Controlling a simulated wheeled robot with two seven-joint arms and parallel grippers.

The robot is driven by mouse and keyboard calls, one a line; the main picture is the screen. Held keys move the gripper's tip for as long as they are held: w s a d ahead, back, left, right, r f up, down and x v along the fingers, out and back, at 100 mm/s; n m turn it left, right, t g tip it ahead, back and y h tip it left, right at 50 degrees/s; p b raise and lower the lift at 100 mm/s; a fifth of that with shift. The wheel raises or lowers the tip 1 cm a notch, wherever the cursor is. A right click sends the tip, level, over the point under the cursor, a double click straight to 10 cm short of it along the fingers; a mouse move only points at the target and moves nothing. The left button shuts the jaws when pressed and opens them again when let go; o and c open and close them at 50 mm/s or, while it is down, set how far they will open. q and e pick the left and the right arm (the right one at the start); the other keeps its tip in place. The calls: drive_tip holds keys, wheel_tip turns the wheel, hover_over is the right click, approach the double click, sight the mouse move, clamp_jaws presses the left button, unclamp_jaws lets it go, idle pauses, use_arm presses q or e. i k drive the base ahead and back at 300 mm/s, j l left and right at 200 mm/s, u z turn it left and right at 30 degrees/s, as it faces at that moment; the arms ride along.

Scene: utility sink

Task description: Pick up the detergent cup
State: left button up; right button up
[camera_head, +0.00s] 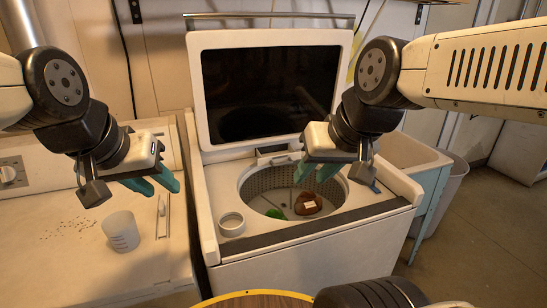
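My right gripper (315,172), also with teal fingers, looks open and empty. It is above the open tub of the washing machine (290,250), far from the cup.
The washer lid (195,95) stands raised. A green item (275,213) and a brown item with a white label (308,204) lie in the tub. A round white cup-like part (231,222) is on the washer's top left. Dark specks lie on the counter (75,265) left of the cup.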

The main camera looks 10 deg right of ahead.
sight(120, 227)
drive_tip(key=k+j+u, duration=0.2)
drive_tip(key=k, duration=0.25)
drive_tip(key=k+j+u, duration=0.25)
drive_tip(key=l, duration=0.25)
drive_tip(key=i+l, duration=0.1)
drive_tip(key=l, duration=0.15)
